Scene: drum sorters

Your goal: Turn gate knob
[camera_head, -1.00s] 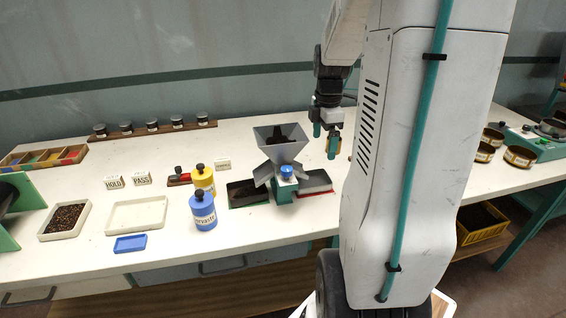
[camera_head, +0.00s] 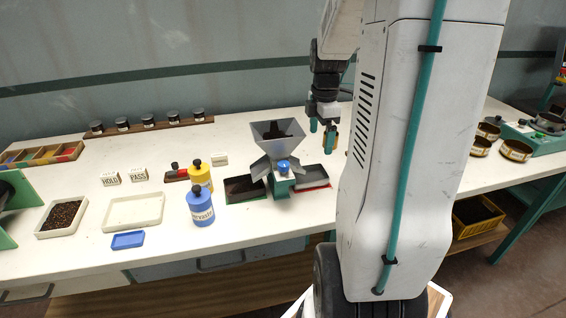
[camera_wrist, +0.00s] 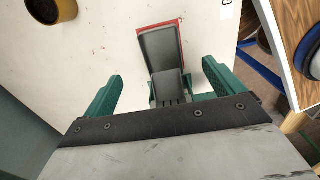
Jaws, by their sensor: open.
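The blue gate knob (camera_head: 283,167) sits on the front of a small grey hopper stand (camera_head: 278,150) on the white table. The hopper's funnel holds dark material, and chutes slope to both sides. A tray with a green rim (camera_head: 243,189) lies at its left, and a tray with a red rim (camera_head: 312,178) at its right. My gripper (camera_head: 322,132) is open and empty, apart from the knob, to its upper right in the head view. In the wrist view my gripper (camera_wrist: 163,80) has its green fingers wide apart, with the red-rimmed tray (camera_wrist: 180,28) and a grey chute (camera_wrist: 170,86) showing between them. The knob is not visible there.
A yellow bottle (camera_head: 200,179) and a blue bottle (camera_head: 201,209) stand left of the hopper. White trays, HOLD and PASS blocks (camera_head: 139,175) and a jar rack (camera_head: 150,127) lie further left. Round sieves (camera_head: 515,150) stand at the right. Table in front of the hopper is clear.

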